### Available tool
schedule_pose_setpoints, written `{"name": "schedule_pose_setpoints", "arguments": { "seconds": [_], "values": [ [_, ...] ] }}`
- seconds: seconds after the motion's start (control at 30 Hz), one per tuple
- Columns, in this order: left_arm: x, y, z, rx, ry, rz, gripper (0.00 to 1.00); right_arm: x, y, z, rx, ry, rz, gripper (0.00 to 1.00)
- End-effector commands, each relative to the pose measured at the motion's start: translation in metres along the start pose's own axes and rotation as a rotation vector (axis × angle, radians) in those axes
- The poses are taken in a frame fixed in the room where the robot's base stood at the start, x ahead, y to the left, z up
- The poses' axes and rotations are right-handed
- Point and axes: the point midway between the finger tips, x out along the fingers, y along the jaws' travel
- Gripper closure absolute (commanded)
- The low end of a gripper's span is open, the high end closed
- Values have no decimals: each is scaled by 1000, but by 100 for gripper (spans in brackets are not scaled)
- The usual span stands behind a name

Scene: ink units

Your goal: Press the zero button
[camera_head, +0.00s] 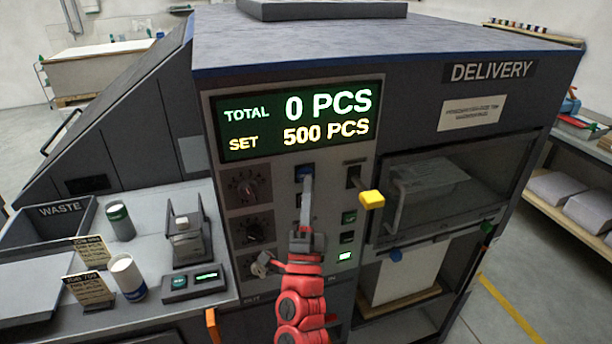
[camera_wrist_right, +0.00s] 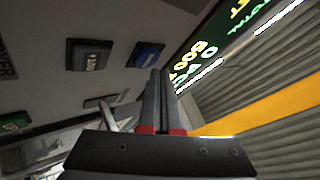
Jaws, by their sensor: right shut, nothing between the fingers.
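The machine's control panel (camera_head: 328,228) stands in front of me, with a lit display (camera_head: 298,120) above it reading TOTAL 0 PCS and SET 500 PCS. A blue button (camera_head: 304,171) sits just below the display; its label is too small to read, so I cannot confirm it is the zero button. It also shows in the right wrist view (camera_wrist_right: 148,54), beside a dark button (camera_wrist_right: 88,55). My right gripper (camera_head: 306,182) is shut and empty, its fingertips (camera_wrist_right: 160,73) close to the blue button. I cannot tell whether they touch it. My left gripper is not in view.
A yellow-knobbed lever (camera_head: 371,199) sticks out right of the buttons. Dark knobs (camera_head: 248,189) are on the left. The delivery bay (camera_head: 430,190) is at the right.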

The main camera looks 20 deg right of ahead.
Motion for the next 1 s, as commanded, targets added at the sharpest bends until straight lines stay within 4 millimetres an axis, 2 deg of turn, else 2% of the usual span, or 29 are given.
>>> {"name": "schedule_pose_setpoints", "arguments": {
  "seconds": [0.27, 0.7, 1.0],
  "values": [
    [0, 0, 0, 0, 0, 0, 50, -2, -1, -1, 0, 0, 0, 100],
    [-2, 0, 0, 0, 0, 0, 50, -31, -22, -22, 0, 2, -1, 100],
    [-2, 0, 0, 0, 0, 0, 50, -34, -26, -26, -1, 2, -2, 100]
  ]
}}
